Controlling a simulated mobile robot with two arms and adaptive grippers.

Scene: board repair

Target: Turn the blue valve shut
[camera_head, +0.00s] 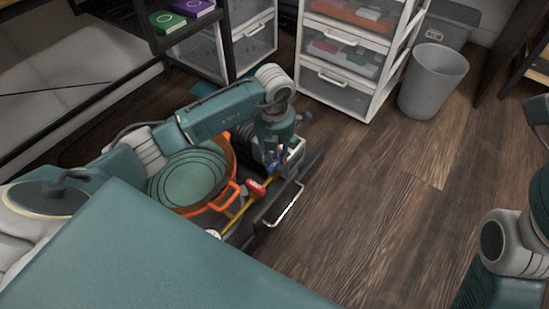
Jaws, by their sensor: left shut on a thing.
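A yellow pipe (235,217) runs up and right across a dark panel at the picture's middle. A red valve (255,188) sits on it. Just beyond it, the blue valve (282,160) shows only as a small blue patch. My left gripper (278,158) points down at the blue valve and is shut on it. The wrist and fingers hide most of the valve, so the handle's angle cannot be told. My right arm shows at the right edge, but its gripper is out of view.
An orange basin (228,197) lies left of the pipe, partly under my left arm. A metal handle (284,207) fronts the panel. White drawers (346,52) and a grey bin (433,82) stand behind. The wooden floor (390,190) to the right is clear.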

